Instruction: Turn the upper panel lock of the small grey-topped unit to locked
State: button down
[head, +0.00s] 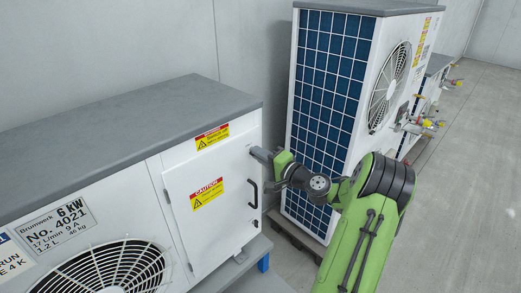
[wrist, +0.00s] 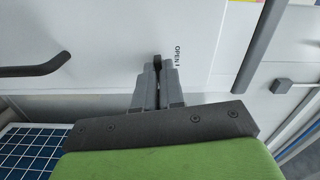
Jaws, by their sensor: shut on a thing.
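The small grey-topped unit (head: 225,105) stands at the left in the head view, with a white front panel (head: 215,225) that looks closed. My gripper (head: 264,154) is at the upper right corner of this panel. In the wrist view my gripper (wrist: 158,84) is shut on the upper panel lock (wrist: 157,62), a small dark piece between the fingertips. The printed word "OPEN" is beside it. The fingers hide most of the lock, so I cannot tell its turn position. In the head view the lock is hidden by my gripper.
A black panel handle (head: 253,193) is below my gripper; it also shows in the wrist view (wrist: 30,70). A taller unit (head: 335,90) with a blue grid side stands close behind my arm. Pipes and valves (head: 420,122) stick out farther right. Grey floor (head: 470,190) is free at the right.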

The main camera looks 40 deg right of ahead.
jog(key=shift+m+p, duration=0.4)
jog(key=shift+m, duration=0.3)
jog(key=c, duration=1.2)
grip_release()
jog(key=shift+s, duration=0.1)
jog(key=s, duration=1)
jog(key=s+b, duration=0.1)
jog(key=s, duration=0.4)
jog(key=shift+s+d, duration=0.3)
jog(key=shift+d, duration=0.1)
